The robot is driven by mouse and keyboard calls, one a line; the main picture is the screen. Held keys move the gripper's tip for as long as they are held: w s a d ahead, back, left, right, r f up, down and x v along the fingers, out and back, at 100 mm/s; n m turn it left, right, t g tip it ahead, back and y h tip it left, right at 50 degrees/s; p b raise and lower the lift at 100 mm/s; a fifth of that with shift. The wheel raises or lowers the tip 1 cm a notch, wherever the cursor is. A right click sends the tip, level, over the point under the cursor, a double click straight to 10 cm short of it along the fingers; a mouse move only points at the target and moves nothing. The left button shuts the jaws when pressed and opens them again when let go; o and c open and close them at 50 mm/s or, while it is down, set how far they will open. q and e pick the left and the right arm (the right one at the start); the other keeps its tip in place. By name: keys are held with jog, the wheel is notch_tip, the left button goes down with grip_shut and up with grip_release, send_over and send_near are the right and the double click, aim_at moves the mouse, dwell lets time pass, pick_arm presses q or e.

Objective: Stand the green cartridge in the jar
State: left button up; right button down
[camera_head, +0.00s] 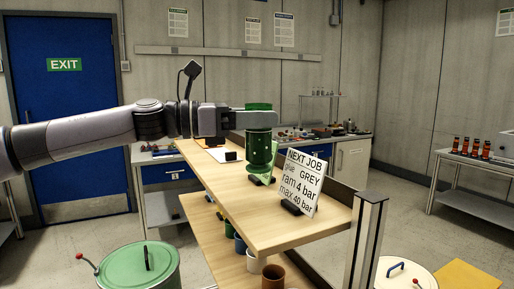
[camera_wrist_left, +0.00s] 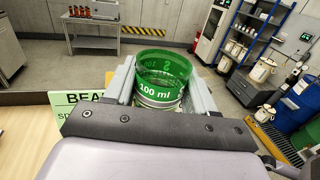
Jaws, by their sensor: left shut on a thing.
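My left gripper (camera_head: 258,119) is shut around the upper part of the green cartridge (camera_head: 259,147), a see-through green cylinder that is upright above the wooden shelf. In the left wrist view, the cartridge (camera_wrist_left: 161,78) shows its open round top and a "100 ml" mark between the two fingers (camera_wrist_left: 160,95). I cannot tell whether its lower end touches the shelf or anything on it. I cannot make out a separate jar with certainty. My right gripper is not in view.
A "NEXT JOB" sign (camera_head: 301,180) stands on the wooden shelf (camera_head: 240,205), right of the cartridge. A green card (camera_wrist_left: 85,103) stands close beside the cartridge. Several cups, including a brown one (camera_head: 273,277), stand on the lower shelf. A green-lidded drum (camera_head: 145,265) is at front left.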

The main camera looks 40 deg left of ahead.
aim_at(258, 149)
pick_arm(q)
notch_tip(258, 149, down, 6)
jog(key=shift+r, duration=0.15)
dwell(0.3)
jog(key=o, duration=1.5)
